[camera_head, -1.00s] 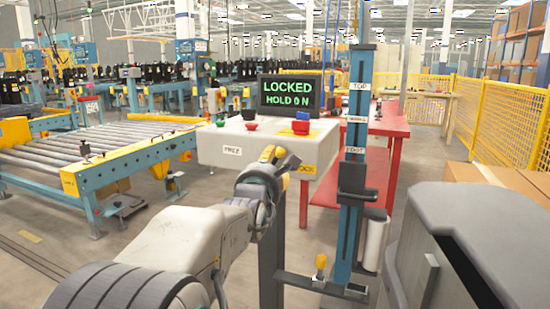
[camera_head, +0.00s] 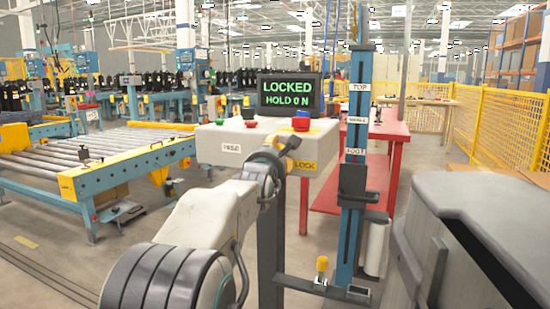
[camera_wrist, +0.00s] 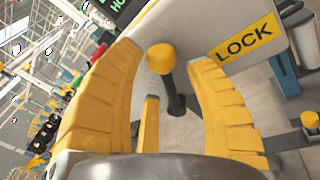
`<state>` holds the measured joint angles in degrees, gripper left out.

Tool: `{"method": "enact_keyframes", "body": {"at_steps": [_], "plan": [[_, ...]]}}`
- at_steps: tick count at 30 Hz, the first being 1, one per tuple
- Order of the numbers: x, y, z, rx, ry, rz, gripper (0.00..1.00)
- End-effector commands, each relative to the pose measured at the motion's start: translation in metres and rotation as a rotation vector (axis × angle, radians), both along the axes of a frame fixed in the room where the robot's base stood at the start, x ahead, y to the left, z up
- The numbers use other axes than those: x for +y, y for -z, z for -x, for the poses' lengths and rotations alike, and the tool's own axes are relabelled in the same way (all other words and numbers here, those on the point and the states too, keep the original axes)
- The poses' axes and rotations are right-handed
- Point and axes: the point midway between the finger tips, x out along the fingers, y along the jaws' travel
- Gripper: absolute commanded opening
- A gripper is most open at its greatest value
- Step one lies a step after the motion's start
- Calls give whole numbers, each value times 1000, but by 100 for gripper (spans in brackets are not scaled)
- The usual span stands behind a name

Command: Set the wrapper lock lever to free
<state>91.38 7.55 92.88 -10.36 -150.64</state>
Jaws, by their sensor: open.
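The wrapper lock lever (camera_wrist: 174,97) has a yellow knob and a dark stem, and shows in the wrist view beside the yellow LOCK label (camera_wrist: 243,40). My gripper (camera_wrist: 163,56) is open, with its yellow fingers on either side of the knob; I cannot tell whether they touch it. In the head view my gripper (camera_head: 277,155) is at the front of the pale control box (camera_head: 215,146) and hides most of the lever. The FREE label (camera_head: 231,148) is left of it, the LOCK label (camera_head: 305,165) right. The screen (camera_head: 289,95) reads LOCKED, HOLD 0 N.
Red, green and blue buttons sit on top of the box. A blue mast (camera_head: 352,190) with a dark carriage stands close on the right, before a red table (camera_head: 390,129). A roller conveyor (camera_head: 60,160) is at the left, with open floor in front.

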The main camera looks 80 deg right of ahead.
Motion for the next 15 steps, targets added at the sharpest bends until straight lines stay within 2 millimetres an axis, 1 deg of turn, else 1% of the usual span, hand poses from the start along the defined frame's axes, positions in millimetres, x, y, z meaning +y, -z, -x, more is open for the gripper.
{"method": "enact_keyframes", "body": {"at_steps": [6, 15], "plan": [[-8, 0, 0, 0, 0, 0, 48], [-9, 0, 0, 0, 0, 1, 48]]}}
